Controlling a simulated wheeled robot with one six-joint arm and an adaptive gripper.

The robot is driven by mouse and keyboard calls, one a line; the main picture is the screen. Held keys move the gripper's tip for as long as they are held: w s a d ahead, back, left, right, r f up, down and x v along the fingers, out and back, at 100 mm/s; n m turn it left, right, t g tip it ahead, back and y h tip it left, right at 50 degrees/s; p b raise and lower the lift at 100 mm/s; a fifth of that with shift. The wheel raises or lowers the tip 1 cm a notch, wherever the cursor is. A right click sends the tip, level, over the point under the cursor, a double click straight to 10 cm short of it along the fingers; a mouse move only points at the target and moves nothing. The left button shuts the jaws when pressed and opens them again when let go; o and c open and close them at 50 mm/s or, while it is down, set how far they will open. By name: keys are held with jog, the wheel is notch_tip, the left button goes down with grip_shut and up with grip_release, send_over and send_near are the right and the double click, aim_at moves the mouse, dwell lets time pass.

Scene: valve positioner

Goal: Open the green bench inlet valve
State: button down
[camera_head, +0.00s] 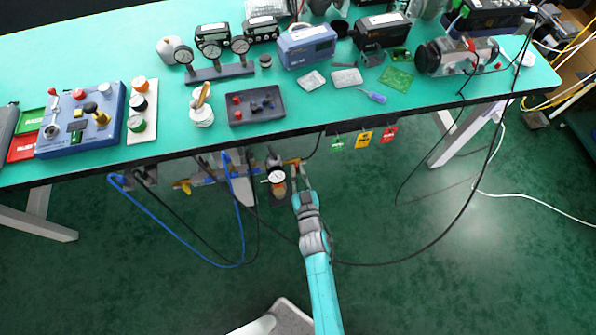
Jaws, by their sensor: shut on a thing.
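Under the front edge of the bench (420,107) runs a row of air fittings with a round pressure gauge (277,177). A small orange-yellow valve handle (291,161) sticks out to the right, just above the gauge. My gripper (299,172) reaches up from below and is shut on this handle, to the right of the gauge. The fingertips are small and partly merge with the handle. I cannot make out a green valve body; the handle's exact angle is too small to tell. Another yellow handle (183,186) sits at the left end of the row.
Blue hoses (180,232) and black cables hang below the fittings. Green, yellow and red tags (363,139) hang from the bench edge on the right. The bench top holds a blue control box (82,120), gauges and instruments. The green floor (450,280) at right is mostly clear.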

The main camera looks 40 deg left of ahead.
jog(key=m, duration=0.9)
jog(key=shift+w+d+f, duration=0.2)
jog(key=shift+w+d, duration=0.1)
jog(key=shift+w, duration=0.05)
jog(key=m, duration=0.4)
jog(key=shift+w+f+m, duration=0.1)
jog(key=shift+f+m, duration=0.1)
jog(key=shift+m, duration=0.2)
jog(key=shift+d+f+m, duration=0.1)
jog(key=shift+f+m, duration=0.05)
jog(key=shift+m, duration=0.85)
jog(key=shift+f+m, duration=0.1)
jog(key=shift+m, duration=0.9)
jog(key=c, duration=1.2)
grip_release()
jog(key=shift+c, duration=0.2)
